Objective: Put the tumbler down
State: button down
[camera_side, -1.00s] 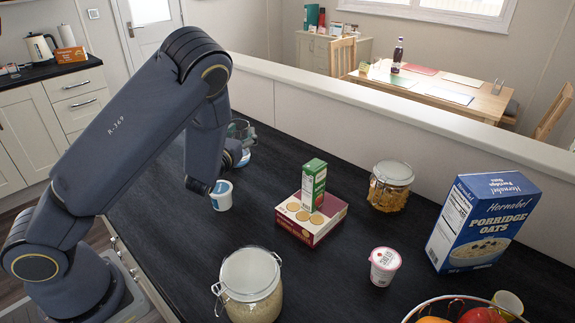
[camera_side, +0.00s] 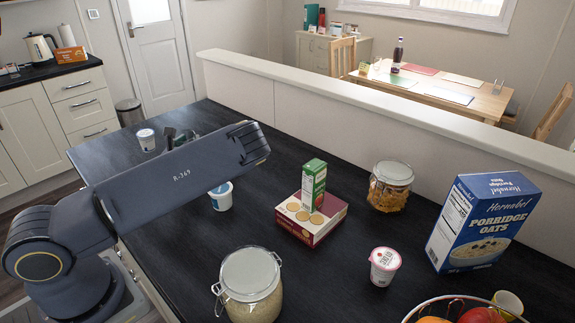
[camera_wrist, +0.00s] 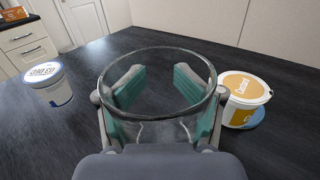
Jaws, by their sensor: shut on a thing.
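The tumbler is a clear glass (camera_wrist: 157,52) with its round rim toward the camera in the wrist view. My gripper (camera_wrist: 157,80) is shut on it, with teal finger pads on its left and right sides. The dark counter shows through and around the glass. I cannot tell whether its base touches the counter. In the side view, only a small part of my gripper (camera_side: 172,136) shows beyond my arm, which hides most of the gripper and glass.
In the wrist view, a white tub with a blue-edged lid (camera_wrist: 52,86) stands left and an orange-lidded tub (camera_wrist: 245,92) stands close right. Another tub (camera_side: 221,197), a biscuit box (camera_side: 310,226), jars (camera_side: 390,188) and an oats box (camera_side: 482,225) stand on the counter (camera_side: 330,275).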

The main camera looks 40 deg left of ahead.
jog(key=shift+f, duration=1.9)
jog(key=shift+f, duration=0.15)
jog(key=shift+c, duration=0.8)
grip_release()
jog(key=shift+s+d, duration=0.1)
jog(key=shift+s, duration=0.05)
jog(key=v, duration=0.7)
